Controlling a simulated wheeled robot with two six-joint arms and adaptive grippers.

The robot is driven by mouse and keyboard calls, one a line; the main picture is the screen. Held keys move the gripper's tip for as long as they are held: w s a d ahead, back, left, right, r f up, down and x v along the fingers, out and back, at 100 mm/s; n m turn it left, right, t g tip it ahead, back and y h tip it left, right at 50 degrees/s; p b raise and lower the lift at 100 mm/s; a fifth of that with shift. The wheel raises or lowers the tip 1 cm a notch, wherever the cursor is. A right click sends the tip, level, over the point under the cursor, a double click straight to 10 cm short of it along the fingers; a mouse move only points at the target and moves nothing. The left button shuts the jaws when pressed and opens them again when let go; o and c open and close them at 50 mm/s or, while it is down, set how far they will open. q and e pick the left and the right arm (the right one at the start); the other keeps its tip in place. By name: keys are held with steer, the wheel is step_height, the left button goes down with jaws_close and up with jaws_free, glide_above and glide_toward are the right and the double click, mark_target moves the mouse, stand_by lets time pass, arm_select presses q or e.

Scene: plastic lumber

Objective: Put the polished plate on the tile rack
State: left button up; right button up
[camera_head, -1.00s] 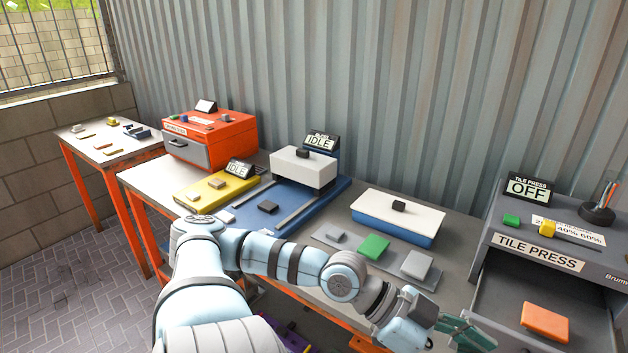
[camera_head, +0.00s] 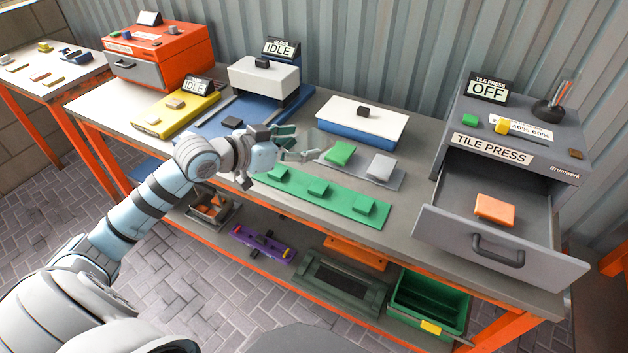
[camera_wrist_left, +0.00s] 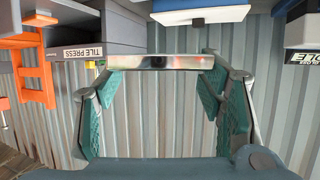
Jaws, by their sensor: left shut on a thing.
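My left gripper (camera_head: 300,143) is shut on the polished plate (camera_head: 318,142), a thin mirror-like piece held above the bench beside the grey strip. In the left wrist view, the plate (camera_wrist_left: 160,62) spans the gap between the two teal fingertips of that gripper (camera_wrist_left: 160,75), edge towards the camera. No label marks the tile rack. A long green strip (camera_head: 340,202) with several raised green pads, at the bench's front edge, may be it; I cannot tell for sure. My right gripper is not in view.
A grey strip (camera_head: 393,184) with green and grey pads lies behind the green one. A white-topped blue block (camera_head: 362,122) stands behind that. The tile press (camera_head: 515,130) has its drawer open with an orange piece (camera_head: 494,209) inside. Bins and fixtures fill the lower shelf.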

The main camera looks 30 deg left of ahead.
mark_target(282, 171)
arm_select(q)
steer(key=w+a+r+n+y+p, duration=0.2)
steer(key=w+a+r+n+y, duration=0.1)
steer(key=w+a+n+y, duration=0.6)
steer(key=shift+y, duration=0.5)
steer(key=f+b, duration=0.1)
steer(key=f, duration=0.5)
steer(key=s+a+f+b, duration=0.1)
steer(key=f+b, duration=0.1)
steer(key=f, duration=0.5)
steer(key=f+b, duration=0.1)
steer(key=f, duration=0.5)
steer(key=shift+s+a+f, duration=0.2)
steer(key=shift+a+f, duration=0.05)
steer(key=shift+f, duration=0.15)
steer(key=o, duration=1.3)
steer(key=shift+o, duration=0.2)
steer(key=shift+r, duration=0.1)
